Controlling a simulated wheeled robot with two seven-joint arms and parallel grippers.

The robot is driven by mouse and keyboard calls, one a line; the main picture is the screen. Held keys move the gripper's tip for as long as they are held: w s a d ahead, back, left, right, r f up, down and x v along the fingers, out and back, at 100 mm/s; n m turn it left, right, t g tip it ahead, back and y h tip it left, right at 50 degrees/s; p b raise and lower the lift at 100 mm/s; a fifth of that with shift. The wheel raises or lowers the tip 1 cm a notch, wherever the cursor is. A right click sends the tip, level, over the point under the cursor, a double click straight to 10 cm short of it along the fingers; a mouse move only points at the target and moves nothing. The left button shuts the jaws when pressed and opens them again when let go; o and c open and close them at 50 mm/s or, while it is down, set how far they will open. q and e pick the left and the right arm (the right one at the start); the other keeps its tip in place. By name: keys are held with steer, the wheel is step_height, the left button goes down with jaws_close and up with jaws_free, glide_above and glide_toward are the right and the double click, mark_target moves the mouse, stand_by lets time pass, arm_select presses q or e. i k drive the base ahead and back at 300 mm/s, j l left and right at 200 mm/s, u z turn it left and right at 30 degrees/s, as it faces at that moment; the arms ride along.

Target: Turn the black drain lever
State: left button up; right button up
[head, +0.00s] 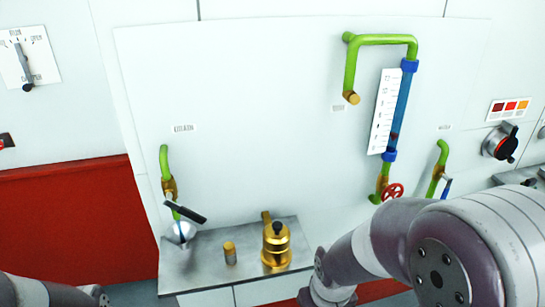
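The black drain lever (186,212) sits on a brass valve on the left green pipe (165,165), below a small label that is too blurred to read for sure. The lever slants down to the right. A silver rounded cup or spout end (181,234) shows just under it. No gripper touches the lever. My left arm shows only as links at the bottom left edge, and my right arm fills the lower right. Neither gripper's fingers can be seen.
A metal shelf (195,272) below the lever carries a brass pot (275,245) and a small brass-topped cylinder (230,253). To the right are a blue gauge tube (403,105), a red handwheel (393,192) and a blue-handled valve (446,188). The wall between is clear.

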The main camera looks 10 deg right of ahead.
mark_target(189, 213)
steer(key=z, duration=1.75)
steer(key=u, duration=1.1)
steer(key=i+l+u, duration=0.1)
steer(key=l+u, duration=0.15)
steer(key=u, duration=0.2)
steer(key=l+u, duration=0.25)
steer(key=u, duration=0.15)
steer(key=i+l+u, duration=0.1)
steer(key=l+u, duration=0.2)
steer(key=u, duration=0.15)
steer(key=l+u, duration=0.25)
steer(key=u, duration=0.15)
steer(key=l+u, duration=0.25)
steer(key=u, duration=0.2)
steer(key=l+u, duration=0.1)
steer(key=l, duration=0.4)
steer(key=k+l+u, duration=0.1)
steer(key=l, duration=0.4)
steer(key=k+l+u, duration=0.1)
steer(key=l, duration=0.35)
